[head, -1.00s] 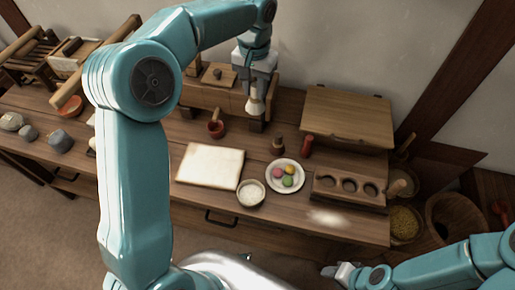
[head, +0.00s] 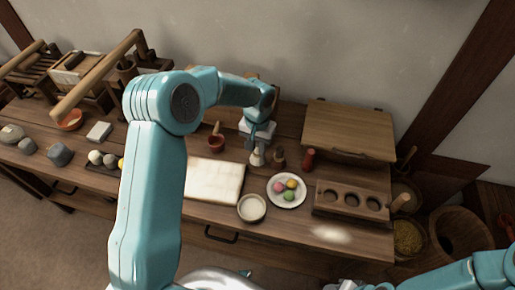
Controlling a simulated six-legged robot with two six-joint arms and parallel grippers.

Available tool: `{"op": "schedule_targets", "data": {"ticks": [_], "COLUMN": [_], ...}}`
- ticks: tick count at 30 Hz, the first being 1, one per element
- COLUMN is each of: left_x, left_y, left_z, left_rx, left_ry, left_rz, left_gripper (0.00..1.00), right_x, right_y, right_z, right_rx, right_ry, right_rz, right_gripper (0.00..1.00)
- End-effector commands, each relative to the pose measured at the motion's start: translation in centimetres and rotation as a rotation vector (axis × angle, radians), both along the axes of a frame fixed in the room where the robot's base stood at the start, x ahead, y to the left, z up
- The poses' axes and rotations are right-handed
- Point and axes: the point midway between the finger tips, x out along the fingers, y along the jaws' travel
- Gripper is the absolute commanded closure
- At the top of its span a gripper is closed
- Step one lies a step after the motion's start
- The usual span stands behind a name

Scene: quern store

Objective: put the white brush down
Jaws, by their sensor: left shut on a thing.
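The white brush (head: 257,158) hangs bristles down below my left gripper (head: 257,145), which is shut on its upper part. The brush is low over the table (head: 232,210), between the red mortar and a small brown bottle. I cannot tell whether its tip touches the wood. The gripper hides the top of the brush. My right gripper (head: 350,286) is at the bottom edge, partly cut off, and its fingers cannot be made out.
A pale board (head: 215,181), a white bowl (head: 252,208) and a plate (head: 287,203) with coloured balls stand in front. A red mortar (head: 216,143) is to the left.

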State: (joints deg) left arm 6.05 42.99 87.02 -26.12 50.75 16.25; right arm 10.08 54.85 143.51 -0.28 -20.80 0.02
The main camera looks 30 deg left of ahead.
Motion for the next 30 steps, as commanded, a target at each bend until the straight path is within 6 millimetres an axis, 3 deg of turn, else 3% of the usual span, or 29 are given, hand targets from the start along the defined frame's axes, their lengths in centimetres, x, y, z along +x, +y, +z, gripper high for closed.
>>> {"op": "schedule_targets", "data": {"ticks": [3,14,15,17,26,30], "left_x": [-0.1,0.0,0.0,0.0,0.0,0.1], "left_y": [0.0,0.0,0.0,0.0,0.0,0.0], "left_z": [-1.7,-2.3,-2.2,-2.1,-1.9,-0.6], "left_rx": [0.0,0.0,0.0,0.0,0.0,0.001], "left_ry": [0.002,0.0,0.0,0.0,0.0,-0.003], "left_rz": [-0.001,-0.001,-0.001,-0.001,-0.001,0.0], "left_gripper": [0.97,0.97,0.66,0.47,0.47,0.47], "right_x": [0.0,0.0,0.0,0.0,0.0,0.0], "right_y": [0.0,0.0,0.0,0.0,0.0,0.0], "right_z": [0.0,-0.5,-0.4,-0.3,-0.2,0.0], "right_rx": [0.0,0.0,0.0,0.0,0.0,0.0], "right_ry": [0.0,0.0,0.0,0.0,0.0,0.0], "right_rz": [0.0,0.0,0.0,0.0,0.0,0.0], "right_gripper": [0.57,0.57,0.57,0.57,0.57,0.57]}}
